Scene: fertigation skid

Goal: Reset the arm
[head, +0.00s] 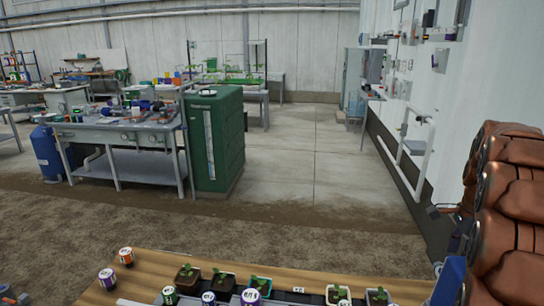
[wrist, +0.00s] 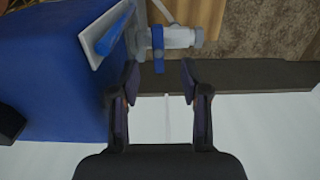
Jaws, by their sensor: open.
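My gripper (wrist: 160,82) is open in the wrist view, with its two dark fingers apart and nothing between them. Past the fingertips is a pale pipe fitting (wrist: 180,38) with a blue part on it, apart from the fingers as far as I can tell. A large blue block-like body (wrist: 60,95) fills the left of the wrist view, close to the left finger. In the head view, brown rounded arm links at the right edge look like mine. I cannot make out my gripper in the head view.
A wooden bench (head: 205,262) with potted seedlings and labelled containers lies at the bottom of the head view. A grey workbench (head: 125,165) stands left beside a green tank (head: 215,140). Wall fittings (head: 415,130) line the right wall. Open floor (head: 300,165) lies in the middle.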

